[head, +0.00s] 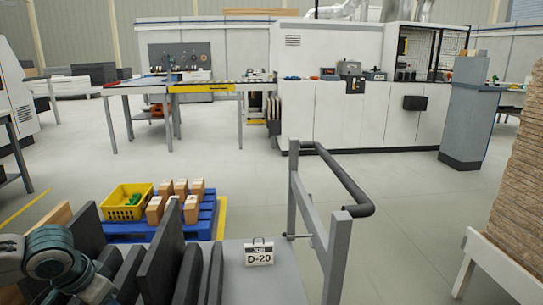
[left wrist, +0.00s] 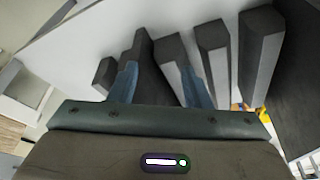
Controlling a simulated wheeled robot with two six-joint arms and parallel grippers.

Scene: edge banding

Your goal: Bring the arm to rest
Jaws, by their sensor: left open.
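My left arm (head: 60,262) comes in at the bottom left of the head view, beside a row of dark upright panels (head: 160,262). Its gripper is not clearly visible there. In the left wrist view my left gripper (left wrist: 160,78) is open, with its two blue-grey fingers spread apart. Several dark panels (left wrist: 212,55) with pale edges stand beyond and around the fingers. I cannot tell whether any panel touches them. I see no panel gripped. My right arm and gripper show in neither view.
Stacked boards (head: 520,205) stand right. The middle floor is open.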

